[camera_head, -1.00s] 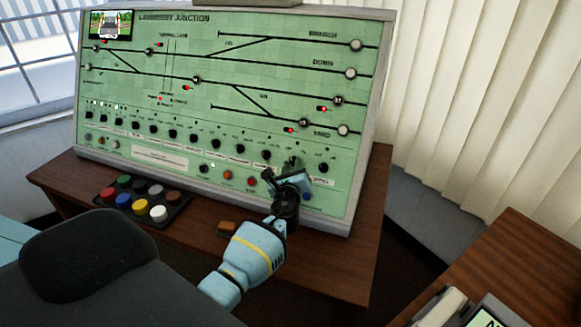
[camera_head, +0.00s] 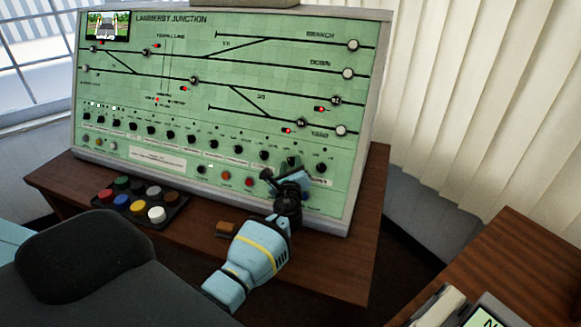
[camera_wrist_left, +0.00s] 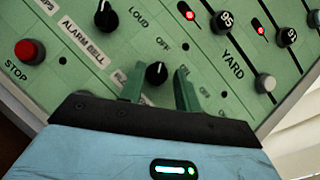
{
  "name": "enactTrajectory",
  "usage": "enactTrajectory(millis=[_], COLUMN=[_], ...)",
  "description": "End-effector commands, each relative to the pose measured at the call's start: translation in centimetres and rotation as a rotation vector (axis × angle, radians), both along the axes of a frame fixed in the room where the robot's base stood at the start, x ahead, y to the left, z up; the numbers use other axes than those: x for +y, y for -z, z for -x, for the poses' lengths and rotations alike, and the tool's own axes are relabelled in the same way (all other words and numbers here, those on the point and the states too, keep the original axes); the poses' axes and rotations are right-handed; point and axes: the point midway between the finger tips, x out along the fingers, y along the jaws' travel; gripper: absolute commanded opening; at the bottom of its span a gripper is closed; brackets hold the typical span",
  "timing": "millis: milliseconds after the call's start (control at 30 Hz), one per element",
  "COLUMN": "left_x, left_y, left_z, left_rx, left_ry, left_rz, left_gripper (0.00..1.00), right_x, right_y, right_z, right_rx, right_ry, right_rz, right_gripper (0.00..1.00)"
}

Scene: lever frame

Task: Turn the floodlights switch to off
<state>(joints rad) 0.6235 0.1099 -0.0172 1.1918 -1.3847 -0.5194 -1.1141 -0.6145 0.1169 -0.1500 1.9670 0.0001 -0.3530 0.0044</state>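In the left wrist view a black rotary knob (camera_wrist_left: 156,72) with a white pointer mark sits on the green panel (camera_wrist_left: 215,75). The label below it is mostly covered, so its name cannot be read in full. An "OFF" mark lies just above it. My left gripper (camera_wrist_left: 160,90) is open, with one green finger on each side of this knob; whether they touch it is unclear. In the head view my left gripper (camera_head: 288,180) is at the lower right of the panel (camera_head: 150,75) and hides part of the knob row. My right gripper is not in view.
The alarm bell knob (camera_wrist_left: 105,15) and a red stop button (camera_wrist_left: 28,50) lie left of the gripper. A tray of coloured buttons (camera_head: 180,207) and a small brown block (camera_head: 226,228) are on the wooden desk (camera_head: 340,265). A second desk (camera_head: 510,260) stands at right.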

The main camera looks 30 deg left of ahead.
Motion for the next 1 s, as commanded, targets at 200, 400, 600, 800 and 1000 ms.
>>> enactTrajectory(millis=[200,400,600,800,1000], left_x=[0.1,-0.5,-2.0,-3.4,-3.9], left_y=[0.2,0.1,-0.1,0.1,0.1], left_z=[0.1,0.9,3.4,5.7,6.7], left_rx=[0.003,0.002,-0.001,0.001,0.001], left_ry=[-0.001,0.000,0.000,0.001,-0.002], left_rz=[0.000,0.000,0.002,0.000,0.000], left_gripper=[0.33,0.33,0.33,0.33,0.33], right_x=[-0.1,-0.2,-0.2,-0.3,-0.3], right_y=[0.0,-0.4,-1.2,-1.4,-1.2], right_z=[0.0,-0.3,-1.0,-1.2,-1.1], right_rx=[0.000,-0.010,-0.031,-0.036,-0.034], right_ry=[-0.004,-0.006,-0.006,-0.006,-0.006], right_rz=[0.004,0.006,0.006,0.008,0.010], right_gripper=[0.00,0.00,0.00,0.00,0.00])
